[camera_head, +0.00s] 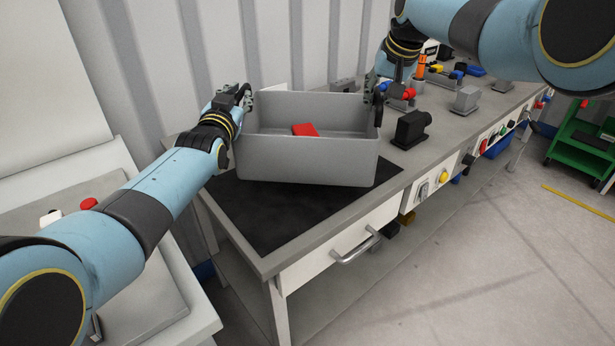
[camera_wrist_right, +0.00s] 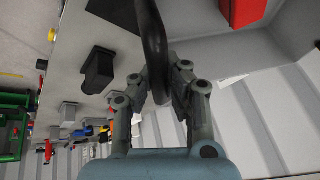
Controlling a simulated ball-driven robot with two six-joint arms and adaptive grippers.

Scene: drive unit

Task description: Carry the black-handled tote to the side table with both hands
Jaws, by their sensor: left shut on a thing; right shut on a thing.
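The grey tote (camera_head: 308,160) is over the black mat (camera_head: 262,222) at the near end of the workbench. I cannot tell whether it touches the mat. A red block (camera_head: 305,130) lies inside it. My left gripper (camera_head: 240,97) is shut on the tote's left black handle, which is mostly hidden. My right gripper (camera_head: 374,90) is shut on the right black handle (camera_head: 378,108). In the right wrist view the black handle (camera_wrist_right: 153,40) passes between the fingers of my right gripper (camera_wrist_right: 160,85), and the red block (camera_wrist_right: 243,10) shows inside the tote.
The workbench (camera_head: 440,130) holds a black fixture (camera_head: 411,128), a grey fixture (camera_head: 466,100) and several other parts right of the tote. A drawer handle (camera_head: 356,246) sticks out in front. A pale table (camera_head: 172,285) with a red button (camera_head: 88,203) stands at left. A green cart (camera_head: 585,135) is far right. Floor at right is clear.

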